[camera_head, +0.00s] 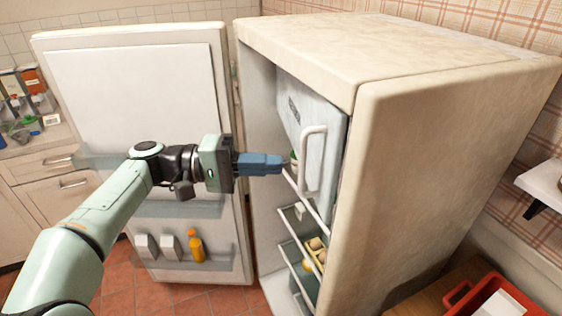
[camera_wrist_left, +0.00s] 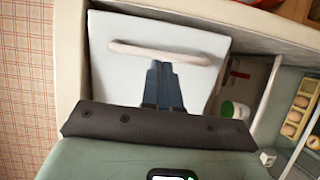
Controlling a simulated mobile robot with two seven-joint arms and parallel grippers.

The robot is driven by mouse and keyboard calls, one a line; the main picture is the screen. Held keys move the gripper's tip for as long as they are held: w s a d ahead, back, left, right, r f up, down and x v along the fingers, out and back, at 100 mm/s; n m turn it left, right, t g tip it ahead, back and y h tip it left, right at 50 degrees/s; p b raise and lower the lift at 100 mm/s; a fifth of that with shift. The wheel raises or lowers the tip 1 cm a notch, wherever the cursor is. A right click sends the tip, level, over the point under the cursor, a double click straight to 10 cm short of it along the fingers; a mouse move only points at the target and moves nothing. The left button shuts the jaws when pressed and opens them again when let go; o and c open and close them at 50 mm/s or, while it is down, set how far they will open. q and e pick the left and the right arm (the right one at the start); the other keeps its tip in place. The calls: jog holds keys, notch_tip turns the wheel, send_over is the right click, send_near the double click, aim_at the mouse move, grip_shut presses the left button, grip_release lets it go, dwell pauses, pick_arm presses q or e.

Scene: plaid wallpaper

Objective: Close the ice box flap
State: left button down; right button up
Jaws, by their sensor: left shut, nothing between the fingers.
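The ice box flap (camera_head: 312,118) is a pale grey panel with a white bar handle (camera_head: 312,160), in the upper part of the open fridge. I cannot tell exactly how far it stands open. My left gripper (camera_head: 281,163) is shut and empty, its blue fingers pointing at the fridge opening, left of the handle. In the left wrist view the flap (camera_wrist_left: 110,75) fills the middle, and the shut fingers (camera_wrist_left: 162,66) lie across its face with their tips near the handle (camera_wrist_left: 160,52). I cannot tell whether they touch it. My right gripper is out of view.
A green and white tub (camera_wrist_left: 235,109) sits beside the flap inside. Eggs (camera_head: 316,243) stand on a lower shelf. A red crate (camera_head: 462,292) is at the lower right.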

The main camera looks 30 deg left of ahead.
pick_arm(q)
jog(key=shift+x, duration=1.4)
jog(key=w+p+x, duration=0.1)
jog(key=x, duration=1)
jog(key=shift+w+a+r, duration=0.2)
jog(key=shift+a+r, duration=0.05)
jog(key=shift+a, duration=0.05)
